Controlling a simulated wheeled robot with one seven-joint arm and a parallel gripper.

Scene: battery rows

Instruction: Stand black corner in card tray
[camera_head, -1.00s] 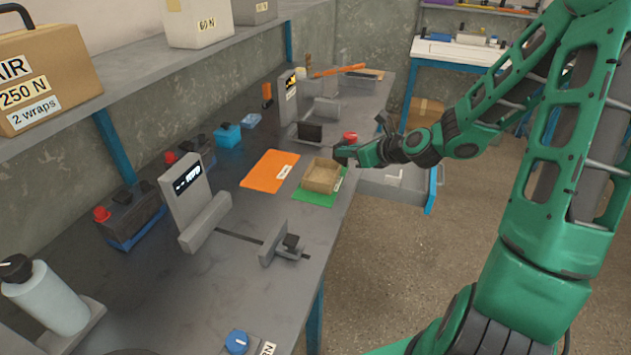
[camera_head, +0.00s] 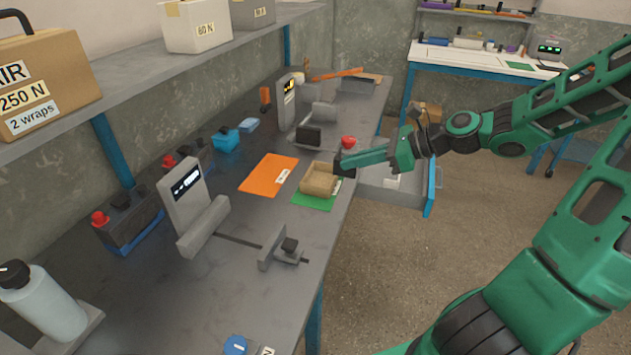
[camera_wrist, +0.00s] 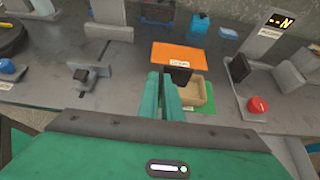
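The card tray (camera_head: 318,189) is a small open tan box on a green mat (camera_head: 309,202) near the bench's front edge. It also shows in the wrist view (camera_wrist: 208,101). My gripper (camera_head: 352,164) is at the tray's right side in the head view, with its green fingers close together. A black piece, which looks like the black corner (camera_head: 341,170), is at the fingertips. In the wrist view the black corner (camera_wrist: 180,75) is just beyond the fingers and overlaps the tray's far left part. I cannot tell whether it touches the tray.
An orange mat (camera_head: 268,174) lies behind the tray. A red button (camera_head: 348,142) and a grey fixture with a black pad (camera_head: 308,136) stand beyond it. A grey clamp (camera_head: 273,248) is nearer. An open drawer (camera_head: 395,196) juts out below the bench edge.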

